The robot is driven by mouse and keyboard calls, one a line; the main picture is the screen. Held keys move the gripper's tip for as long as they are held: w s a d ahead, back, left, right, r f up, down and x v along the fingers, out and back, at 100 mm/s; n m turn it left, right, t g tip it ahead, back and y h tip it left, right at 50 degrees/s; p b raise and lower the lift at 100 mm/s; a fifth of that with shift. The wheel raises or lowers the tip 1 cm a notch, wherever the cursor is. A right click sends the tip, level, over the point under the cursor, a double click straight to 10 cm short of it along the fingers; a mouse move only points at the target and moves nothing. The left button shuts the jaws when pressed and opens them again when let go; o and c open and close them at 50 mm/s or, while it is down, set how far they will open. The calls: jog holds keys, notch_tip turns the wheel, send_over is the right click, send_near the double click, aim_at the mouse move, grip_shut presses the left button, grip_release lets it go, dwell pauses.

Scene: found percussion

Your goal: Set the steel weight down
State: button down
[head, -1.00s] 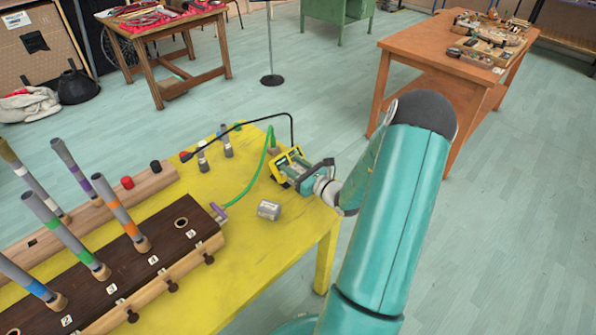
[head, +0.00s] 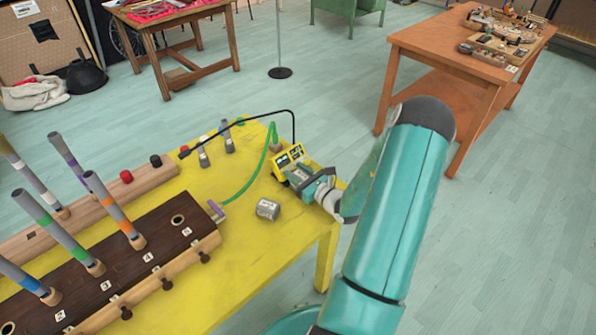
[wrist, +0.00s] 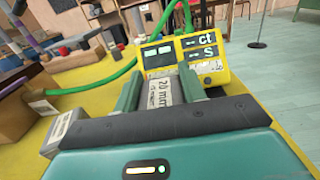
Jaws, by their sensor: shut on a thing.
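My gripper (head: 303,177) is over the right end of the yellow table (head: 240,262), just in front of a yellow meter (head: 288,156). In the wrist view its two green fingers (wrist: 160,84) are closed on a pale grey piece (wrist: 166,93) with a printed label that seems to read "20 mm". A grey block (head: 268,209) with a label stands on the table to the left of the gripper; it also shows at the left edge of the wrist view (wrist: 64,131). I cannot tell which of the two is the steel weight. The underside of the held piece is hidden.
The meter's lit displays (wrist: 204,45) face the wrist camera. A green cable (head: 252,184) and a thin black arm (head: 240,116) are close by. A dark board (head: 130,250) with upright coloured tubes fills the left. Bare yellow tabletop lies around the grey block.

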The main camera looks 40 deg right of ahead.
jog(key=c, duration=0.8)
grip_release()
jog(key=shift+f, duration=0.15)
